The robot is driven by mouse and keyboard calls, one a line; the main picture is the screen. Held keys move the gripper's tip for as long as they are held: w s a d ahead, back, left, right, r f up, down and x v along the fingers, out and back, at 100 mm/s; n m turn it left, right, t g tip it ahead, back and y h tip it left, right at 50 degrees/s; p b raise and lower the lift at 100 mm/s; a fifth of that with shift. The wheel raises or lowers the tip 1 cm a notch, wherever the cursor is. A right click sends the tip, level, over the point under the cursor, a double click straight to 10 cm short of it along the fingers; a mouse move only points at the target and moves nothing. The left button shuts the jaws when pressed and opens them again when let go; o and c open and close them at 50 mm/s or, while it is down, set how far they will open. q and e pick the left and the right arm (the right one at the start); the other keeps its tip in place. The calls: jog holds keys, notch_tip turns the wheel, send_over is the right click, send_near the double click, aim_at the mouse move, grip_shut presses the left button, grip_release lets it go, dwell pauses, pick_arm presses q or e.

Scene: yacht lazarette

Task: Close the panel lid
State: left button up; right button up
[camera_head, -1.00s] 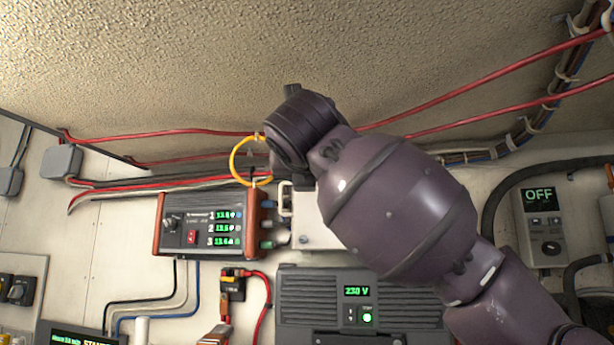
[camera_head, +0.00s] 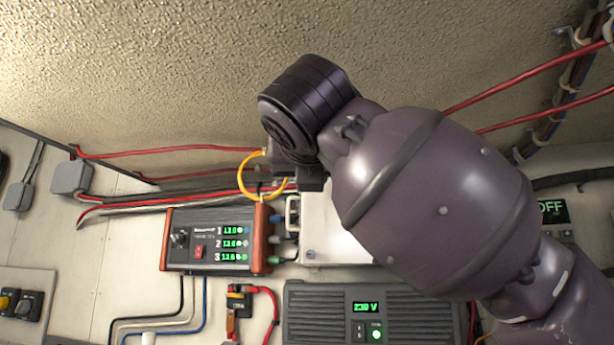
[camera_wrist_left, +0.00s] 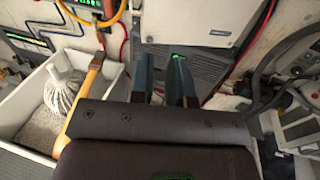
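A white panel box (camera_head: 335,235) is on the wall right of the orange-ended meter unit, with a white handle (camera_head: 292,213) at its left side. My right arm covers much of it, so I cannot tell how its lid stands. In the left wrist view a white panel face (camera_wrist_left: 200,22) with a small label is at the top. My left gripper (camera_wrist_left: 163,60) points toward the area below that panel, its two fingers apart with nothing between them.
A dark grey 230 V unit (camera_head: 420,318) is below the panel. A meter unit (camera_head: 212,240) and yellow cable loop (camera_head: 243,180) are at its left. Red cables cross above.

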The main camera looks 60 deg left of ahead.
pick_arm(q)
jog(key=w+a+f+g, duration=0.1)
jog(key=w, duration=0.1)
jog(key=w+a+f+g, duration=0.1)
jog(key=a, duration=0.1)
jog(key=w+a+f+n+g, duration=0.1)
jog(key=w, duration=0.1)
jog(key=shift+w+a+f+g+y, duration=0.2)
jog(key=shift+w+a+g+y, duration=0.1)
jog(key=shift+a, duration=0.1)
grip_shut()
jog(key=n+g+y+p, duration=0.2)
jog(key=n, duration=0.1)
send_near(289, 213)
jog(key=x, duration=0.6)
jog(key=shift+w+a, duration=0.15)
jog(key=shift+a, duration=0.25)
jog(key=shift+w+a, duration=0.1)
jog(key=shift+a, duration=0.25)
pick_arm(e)
jog(key=r, duration=0.1)
jog(key=w+r, duration=0.1)
jog(key=shift+r, duration=0.4)
